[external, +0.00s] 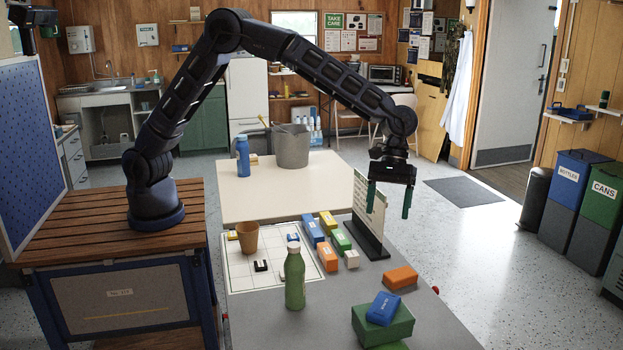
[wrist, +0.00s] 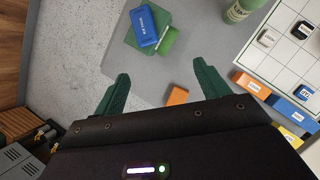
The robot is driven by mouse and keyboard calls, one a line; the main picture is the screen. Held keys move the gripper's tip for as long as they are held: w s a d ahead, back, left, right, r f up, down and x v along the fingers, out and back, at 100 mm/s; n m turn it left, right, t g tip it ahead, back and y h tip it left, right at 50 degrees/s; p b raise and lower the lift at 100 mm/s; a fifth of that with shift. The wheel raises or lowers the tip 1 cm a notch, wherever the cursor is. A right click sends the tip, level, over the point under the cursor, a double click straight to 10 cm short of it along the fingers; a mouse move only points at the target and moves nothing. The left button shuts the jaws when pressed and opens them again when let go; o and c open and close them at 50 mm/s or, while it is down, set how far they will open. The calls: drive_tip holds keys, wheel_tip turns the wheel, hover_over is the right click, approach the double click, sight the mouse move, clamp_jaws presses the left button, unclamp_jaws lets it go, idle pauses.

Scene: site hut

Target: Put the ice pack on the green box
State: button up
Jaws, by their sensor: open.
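A blue block with a white label, apparently the ice pack (external: 383,308), lies flat on top of the green box (external: 398,327) at the front right of the grey table. In the wrist view, the blue pack (wrist: 148,26) rests on the green box (wrist: 131,40), its label too small to read surely. My gripper (external: 389,206) is open and empty, pointing down, raised above the table's right part behind the box. In the wrist view, the open fingers (wrist: 161,76) stand apart from the pack, which lies ahead of them.
An orange box (external: 400,278) lies beyond the green box; a green bottle (external: 294,278) stands to its left. A dark-based upright board (external: 371,220) stands near my gripper. Several coloured boxes, a cup (external: 247,238) and a white grid sheet (external: 236,262) occupy the left.

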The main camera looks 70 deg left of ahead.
drive_tip(key=s+a+r+m+t, duration=0.1)
drive_tip(key=s+a+r, duration=0.3)
drive_tip(key=a+r, duration=0.45)
drive_tip(key=s+a+r+m+t+y, duration=0.15)
drive_tip(key=s+a+r, duration=0.35)
drive_tip(key=a, duration=0.7)
drive_tip(key=s+a+r+m+t, duration=0.2)
drive_tip(key=s+a+r, duration=0.3)
drive_tip(key=a, duration=0.5)
drive_tip(key=s+a+m+t+y, duration=0.1)
drive_tip(key=s+a+m, duration=0.1)
drive_tip(key=s+a, duration=0.8)
drive_tip(key=s+a+f+m+t+y, duration=0.1)
drive_tip(key=s+a+t+y, duration=0.1)
drive_tip(key=s+a, duration=0.7)
drive_tip(key=s, duration=0.5)
drive_tip(key=shift+s+a+f+m, duration=0.2)
drive_tip(key=shift+s+a+m, duration=0.1)
drive_tip(key=shift+a+m, duration=0.05)
